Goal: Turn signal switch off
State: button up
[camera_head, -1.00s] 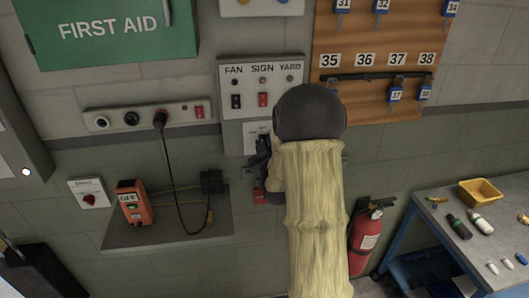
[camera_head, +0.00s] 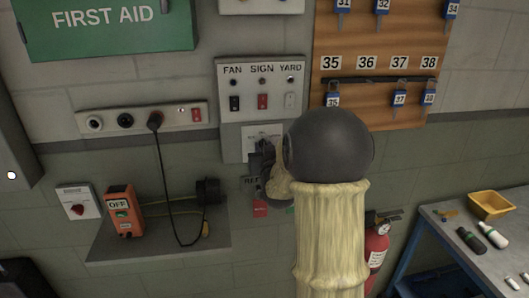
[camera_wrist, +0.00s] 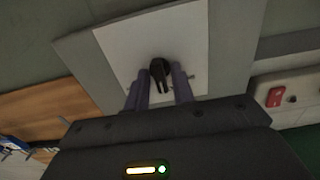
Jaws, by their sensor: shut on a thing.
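A black knob or lever (camera_wrist: 160,72) stands out from a white plate (camera_wrist: 120,45) in the wrist view. My gripper (camera_wrist: 158,88) has a finger on each side of it and is shut on it. In the head view, the same plate (camera_head: 254,132) shows under the FAN, SIGN, YARD panel (camera_head: 245,108). My gripper (camera_head: 264,158) is up against that plate, and my arm hides the knob and the plate's right part. I cannot read a label on the plate, and the knob's exact angle is hard to tell.
A red tag (camera_head: 260,208) hangs just below my gripper. A shelf (camera_head: 150,242) with an orange box (camera_head: 125,210) is at left. A key board (camera_head: 395,105) is at upper right. A fire extinguisher (camera_head: 376,248) and a table (camera_head: 440,214) are at lower right.

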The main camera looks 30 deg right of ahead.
jog(key=shift+r, duration=0.1)
jog(key=o, duration=0.7)
jog(key=shift+s, duration=0.1)
jog(key=shift+b+v, duration=3.95)
jog(key=shift+v, duration=4.7)
